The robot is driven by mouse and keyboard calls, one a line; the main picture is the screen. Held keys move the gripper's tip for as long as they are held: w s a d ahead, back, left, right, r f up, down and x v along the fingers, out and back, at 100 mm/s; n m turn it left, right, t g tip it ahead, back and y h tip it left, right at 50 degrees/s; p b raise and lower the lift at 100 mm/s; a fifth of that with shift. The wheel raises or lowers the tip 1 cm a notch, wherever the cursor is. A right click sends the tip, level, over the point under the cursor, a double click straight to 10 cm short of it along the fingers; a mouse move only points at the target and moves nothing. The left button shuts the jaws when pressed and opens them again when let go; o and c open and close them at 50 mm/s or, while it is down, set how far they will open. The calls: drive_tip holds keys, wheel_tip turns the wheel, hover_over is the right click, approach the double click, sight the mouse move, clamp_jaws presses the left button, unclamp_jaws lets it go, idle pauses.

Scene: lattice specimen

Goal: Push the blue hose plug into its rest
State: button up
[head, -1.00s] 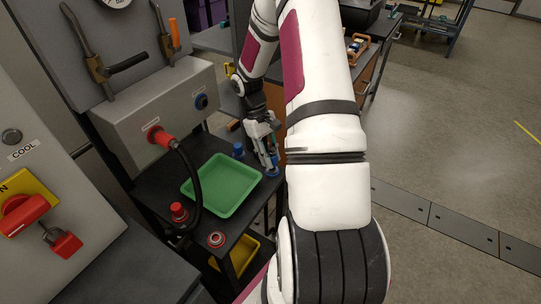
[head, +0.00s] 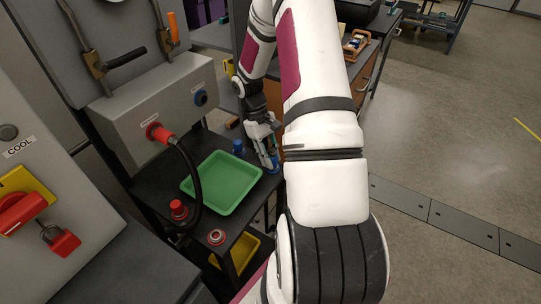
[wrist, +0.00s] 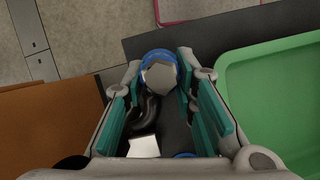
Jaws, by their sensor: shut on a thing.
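The blue hose plug (wrist: 158,68), a blue collar with a grey hexagonal face, sits between my fingertips in the wrist view. My gripper (wrist: 160,80) is shut on it, with teal pads on either side. A curved black hose shows below the plug. In the head view my gripper (head: 270,158) points down at the far right corner of the dark shelf (head: 160,172), right of the green tray. A bit of blue shows at the fingertips there. The rest under the plug is hidden, and I cannot tell how deep the plug sits.
The green tray (head: 222,208) lies close beside my gripper. A blue cap (head: 238,147) stands behind the tray. A red cap (head: 178,209) and red ring (head: 216,237) stand in front.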

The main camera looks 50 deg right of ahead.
sight(270, 153)
drive_tip(key=o, duration=1.6)
drive_tip(key=shift+o, duration=0.2)
drive_tip(key=shift+r, duration=0.1)
drive_tip(key=shift+p+v, duration=0.55)
drive_tip(key=shift+v, duration=1.8)
drive_tip(key=shift+w, duration=0.1)
drive_tip(key=v, duration=1.2)
